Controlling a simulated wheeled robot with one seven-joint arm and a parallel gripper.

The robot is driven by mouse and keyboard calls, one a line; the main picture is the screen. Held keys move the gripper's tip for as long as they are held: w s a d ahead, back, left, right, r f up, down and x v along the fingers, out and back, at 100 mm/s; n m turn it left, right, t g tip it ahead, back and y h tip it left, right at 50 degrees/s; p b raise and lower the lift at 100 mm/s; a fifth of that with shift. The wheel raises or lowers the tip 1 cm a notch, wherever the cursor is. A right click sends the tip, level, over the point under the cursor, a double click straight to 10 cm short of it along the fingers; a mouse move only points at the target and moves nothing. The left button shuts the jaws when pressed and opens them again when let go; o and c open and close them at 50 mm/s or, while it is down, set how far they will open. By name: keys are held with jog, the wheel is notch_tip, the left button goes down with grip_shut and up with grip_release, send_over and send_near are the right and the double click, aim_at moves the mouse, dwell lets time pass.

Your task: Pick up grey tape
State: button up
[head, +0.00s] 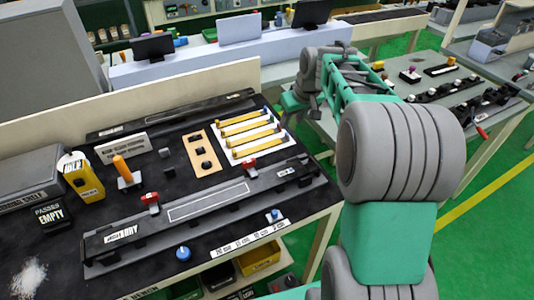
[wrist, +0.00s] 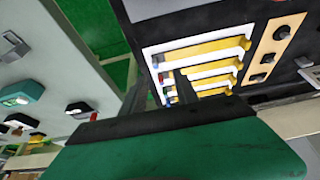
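I cannot surely pick out grey tape in either view. A pale, round, roll-like thing (head: 70,160) shows behind the yellow box at the left of the dark bench in the head view, but I cannot tell what it is. In the wrist view my gripper (wrist: 160,82) shows two dark fingers with a gap between them and nothing held. It is above the bench end by the white tray (wrist: 203,40) of yellow strips, which also shows in the head view (head: 262,137). In the head view the fingers are not clear.
A long grey rail (head: 205,208) with red clamps lies along the front of the bench. A yellow box (head: 84,180), an orange-handled tool (head: 124,172) and a tan plate (head: 201,152) stand behind it. A second bench (head: 455,95) with several parts is at the right.

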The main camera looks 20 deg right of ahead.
aim_at(287, 134)
jog(key=x, duration=0.2)
jog(key=p+x, duration=0.1)
jog(key=x, duration=0.2)
jog(key=d+x, duration=0.1)
jog(key=x, duration=0.2)
jog(key=shift+w+a+f+p, duration=0.1)
jog(key=shift+w+p, duration=0.1)
jog(key=shift+p, duration=0.1)
jog(key=shift+c, duration=0.4)
grip_shut()
